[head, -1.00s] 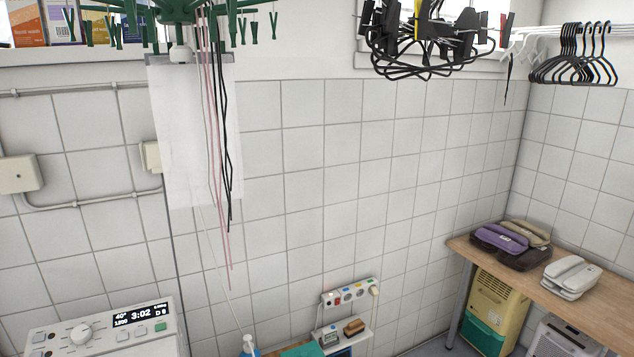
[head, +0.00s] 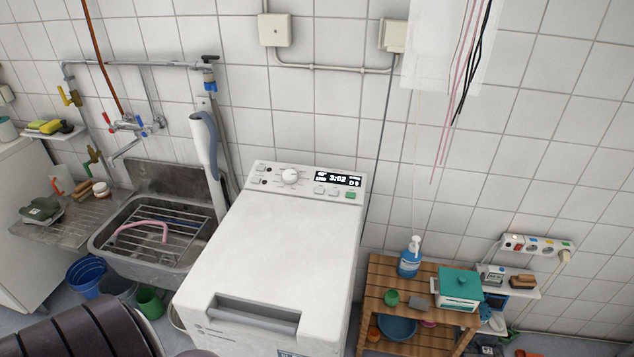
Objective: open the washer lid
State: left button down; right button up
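The white top-loading washer (head: 262,275) stands in the middle of the head view. Its lid (head: 275,252) is shut and lies flat on top. A grey recessed handle (head: 245,314) runs along the lid's front edge. The control panel (head: 305,181) at the back has a knob, buttons and a lit display reading 3:02. Neither of my grippers is in view, so nothing of mine is seen at the lid.
A metal sink (head: 109,238) with a pink hose stands left of the washer. A wooden shelf (head: 385,268) with a blue pump bottle (head: 410,257) and a green-lidded box (head: 459,288) stands close on its right. A dark ribbed object (head: 85,330) fills the bottom left corner.

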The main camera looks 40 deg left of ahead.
aim_at(276, 267)
jog(key=u, duration=0.35)
jog(key=l+u, duration=0.25)
jog(key=u, duration=0.25)
jog(key=k+l+u, duration=0.1)
jog(key=u, duration=0.4)
jog(key=k+l+u, duration=0.15)
jog(key=u, duration=0.35)
jog(key=k+l, duration=0.5)
jog(key=l, duration=0.15)
